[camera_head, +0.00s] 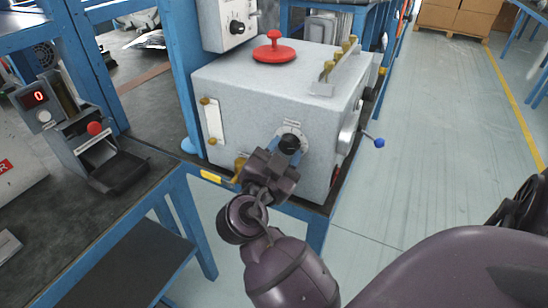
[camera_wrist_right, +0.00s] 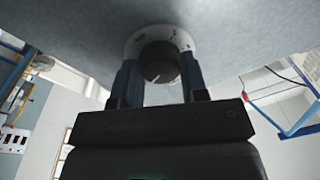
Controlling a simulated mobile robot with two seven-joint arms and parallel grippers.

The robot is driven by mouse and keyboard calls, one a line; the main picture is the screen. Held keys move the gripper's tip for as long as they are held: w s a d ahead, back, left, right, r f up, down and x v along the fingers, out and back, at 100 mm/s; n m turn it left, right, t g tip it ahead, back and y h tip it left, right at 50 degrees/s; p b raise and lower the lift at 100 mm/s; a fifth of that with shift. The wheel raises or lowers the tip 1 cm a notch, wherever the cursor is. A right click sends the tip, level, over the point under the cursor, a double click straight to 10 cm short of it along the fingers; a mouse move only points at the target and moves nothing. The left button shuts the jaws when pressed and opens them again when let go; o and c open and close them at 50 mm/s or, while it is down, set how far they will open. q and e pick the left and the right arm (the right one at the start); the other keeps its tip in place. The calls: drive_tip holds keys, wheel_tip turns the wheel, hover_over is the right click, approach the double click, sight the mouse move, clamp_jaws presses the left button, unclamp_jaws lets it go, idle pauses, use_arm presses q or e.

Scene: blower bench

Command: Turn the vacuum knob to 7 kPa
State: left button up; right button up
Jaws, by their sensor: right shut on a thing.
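The vacuum knob (camera_head: 290,143) is a black round knob on a pale dial plate, on the front face of a grey box-shaped machine (camera_head: 245,105). In the right wrist view the knob (camera_wrist_right: 159,62) sits between the two fingers, with a white pointer line on its face and part of the dial plate (camera_wrist_right: 182,38) showing behind it. The dial's numbers are too small to read. My right gripper (camera_head: 280,160) is at the knob, its fingers (camera_wrist_right: 158,80) shut on the knob from both sides. My left gripper is not in view.
A red knobbed lid (camera_head: 274,48) and brass fittings (camera_head: 338,62) are on top of the machine. A lever with a blue ball (camera_head: 379,142) sticks out at its right side. A device with a red display (camera_head: 35,98) stands on the left bench.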

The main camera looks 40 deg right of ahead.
drive_tip(key=shift+f+m+b, duration=0.3)
drive_tip(key=shift+m+b, duration=0.1)
drive_tip(key=shift+m, duration=0.1)
drive_tip(key=shift+r+m, duration=0.15)
drive_tip(key=shift+m, duration=0.15)
drive_tip(key=shift+r, duration=0.1)
drive_tip(key=o, duration=0.9)
